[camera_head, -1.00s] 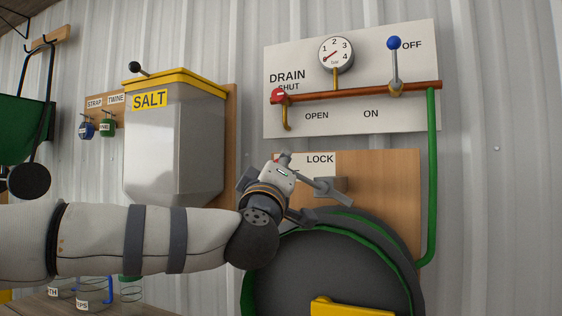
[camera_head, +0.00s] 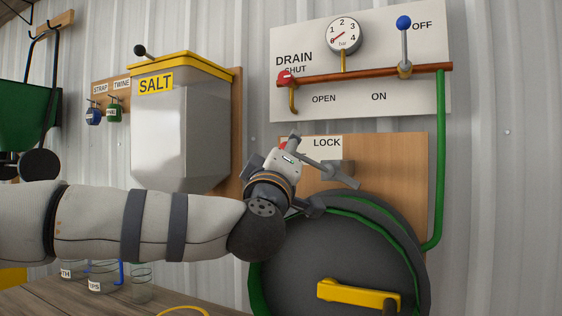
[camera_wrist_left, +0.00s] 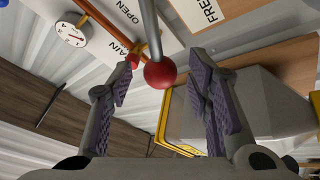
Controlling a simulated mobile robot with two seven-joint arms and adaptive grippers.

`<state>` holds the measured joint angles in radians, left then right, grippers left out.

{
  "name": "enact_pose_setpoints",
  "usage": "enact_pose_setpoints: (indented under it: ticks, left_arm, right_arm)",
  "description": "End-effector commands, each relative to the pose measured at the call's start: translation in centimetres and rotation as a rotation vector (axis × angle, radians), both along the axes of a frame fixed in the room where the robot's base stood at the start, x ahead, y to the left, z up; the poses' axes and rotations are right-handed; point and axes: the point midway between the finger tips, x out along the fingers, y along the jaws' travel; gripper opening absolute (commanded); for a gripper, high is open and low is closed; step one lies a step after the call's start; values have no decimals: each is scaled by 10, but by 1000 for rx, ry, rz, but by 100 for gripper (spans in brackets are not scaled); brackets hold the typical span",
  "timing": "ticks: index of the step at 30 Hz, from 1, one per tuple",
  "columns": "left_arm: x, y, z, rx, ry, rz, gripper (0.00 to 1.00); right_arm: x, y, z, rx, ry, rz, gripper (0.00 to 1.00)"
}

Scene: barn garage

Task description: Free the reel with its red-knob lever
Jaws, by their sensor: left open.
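The red knob (camera_wrist_left: 160,74) on its metal lever rod (camera_wrist_left: 151,25) shows in the left wrist view, between the two fingers of my left gripper (camera_wrist_left: 163,66), with gaps on both sides. In the head view my left gripper (camera_head: 290,158) is in front of the lock board (camera_head: 402,160) and hides most of the lever. A bit of red shows just beside it. The grey lock housing (camera_head: 342,172) is partly covered. The dark round reel (camera_head: 330,252) with green hose sits below. My right gripper is out of view.
Above is the drain panel (camera_head: 430,100) with a gauge (camera_head: 343,35), a red tap handle (camera_head: 285,77) and a blue-knob lever (camera_head: 403,24). The salt bin (camera_head: 180,135) hangs left. A yellow crank handle (camera_head: 357,294) sticks out from the reel.

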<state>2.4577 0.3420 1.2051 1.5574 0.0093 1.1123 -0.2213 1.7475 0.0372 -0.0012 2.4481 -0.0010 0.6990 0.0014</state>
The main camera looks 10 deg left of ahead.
Motion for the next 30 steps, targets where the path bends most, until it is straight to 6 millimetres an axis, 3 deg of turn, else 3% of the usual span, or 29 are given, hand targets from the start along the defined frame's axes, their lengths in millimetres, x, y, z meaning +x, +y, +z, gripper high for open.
enact_pose_setpoints:
  ticks: [6,12,24,26,29,30]
  left_arm:
    - [-54,5,-23,1,0,-2,46]
    - [-87,8,-38,-1,0,0,46]
    - [-93,7,-46,7,10,-3,46]
    - [-89,0,-67,38,48,-20,46]
    - [-85,-18,-141,145,185,-82,46]
    - [-87,-25,-181,197,258,-116,46]
  right_arm:
    - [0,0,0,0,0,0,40]
    - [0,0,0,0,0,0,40]
    - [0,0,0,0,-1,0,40]
    - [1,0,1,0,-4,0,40]
    - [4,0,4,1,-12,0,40]
    - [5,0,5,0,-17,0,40]
